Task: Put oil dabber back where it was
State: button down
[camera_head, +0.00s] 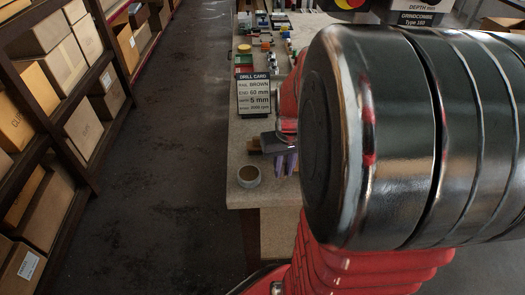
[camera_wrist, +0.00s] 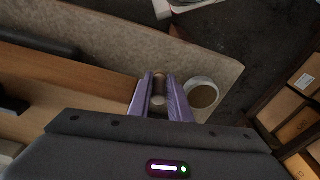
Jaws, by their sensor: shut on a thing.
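My gripper (camera_head: 285,165) is low over the near left end of the bench, its purple fingers pointing down. In the wrist view my gripper (camera_wrist: 158,97) is shut on a small cylindrical thing with a brownish top and a paler end, which I take to be the oil dabber (camera_wrist: 158,86). My fingers hide its sides, and I cannot tell whether it touches the bench. A round pale tin (camera_head: 249,176) with a brown inside or top stands by the bench's near left corner. In the wrist view the tin (camera_wrist: 203,95) is just right of my fingers, apart from the dabber.
The bench top (camera_head: 238,196) is bare around the tin, close to its edge. A drill card (camera_head: 253,96) stands farther back, with several small coloured items (camera_head: 265,44) beyond. A wooden strip (camera_wrist: 90,85) lies left of my fingers. Shelves of boxes (camera_head: 85,130) line the left aisle.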

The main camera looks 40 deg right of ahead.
jog(key=shift+f, duration=1.35)
jog(key=c, duration=1.6)
grip_release()
jog(key=shift+c, duration=0.2)
notch_tip(320, 180, up, 12)
jog(key=s, duration=0.1)
jog(key=shift+s+a, duration=0.2)
jog(key=shift+a, duration=0.1)
